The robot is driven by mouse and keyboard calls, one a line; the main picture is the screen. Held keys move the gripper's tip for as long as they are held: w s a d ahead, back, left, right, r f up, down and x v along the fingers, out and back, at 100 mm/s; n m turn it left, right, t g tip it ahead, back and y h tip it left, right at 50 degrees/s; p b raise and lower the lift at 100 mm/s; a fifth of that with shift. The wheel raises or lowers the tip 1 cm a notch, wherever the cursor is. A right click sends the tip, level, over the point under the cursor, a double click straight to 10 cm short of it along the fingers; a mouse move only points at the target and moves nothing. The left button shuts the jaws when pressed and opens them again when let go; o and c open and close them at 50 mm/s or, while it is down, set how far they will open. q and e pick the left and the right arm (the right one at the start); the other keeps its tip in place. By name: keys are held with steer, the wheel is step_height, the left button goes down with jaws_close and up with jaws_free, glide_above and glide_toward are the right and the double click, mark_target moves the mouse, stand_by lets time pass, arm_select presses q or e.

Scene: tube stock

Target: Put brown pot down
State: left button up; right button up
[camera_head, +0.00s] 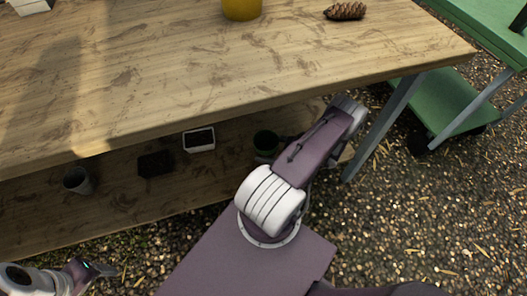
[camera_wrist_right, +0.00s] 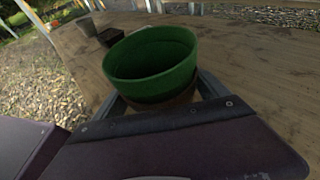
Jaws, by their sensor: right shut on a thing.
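In the right wrist view a round pot (camera_wrist_right: 152,62), green at the rim and inside with a brown lower part (camera_wrist_right: 165,108), sits upright between the fingers of my right gripper (camera_wrist_right: 165,98), which is shut on it. I cannot tell whether this is one two-coloured pot or a green one nested in a brown one. In the head view the pot (camera_head: 265,141) shows green at the lower shelf (camera_head: 215,180), under the table, with my right gripper beside it, mostly behind my arm. Contact between pot and shelf is hidden. My left gripper (camera_head: 99,269) is at the bottom left, away from the pot.
On the shelf are a white tray with dark fill (camera_head: 199,147), a black tray (camera_head: 156,164) and a grey pot (camera_head: 78,180). Above, the tabletop (camera_head: 200,70) overhangs, carrying a yellow pot (camera_head: 241,9) and a pine cone (camera_head: 345,11). A table leg (camera_head: 384,125) stands right.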

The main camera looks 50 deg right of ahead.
step_height(320, 180, down, 3)
steer(key=shift+r+b, duration=0.15)
steer(key=shift+b, duration=0.3)
steer(key=shift+r, duration=0.25)
steer(key=shift+f, duration=0.2)
steer(key=o, duration=1.2)
arm_select(q)
step_height(320, 180, down, 2)
steer(key=shift+s+d, duration=0.1)
arm_select(e)
steer(key=shift+o, duration=0.2)
arm_select(q)
steer(key=shift+r, duration=0.1)
arm_select(e)
steer(key=shift+r, duration=0.15)
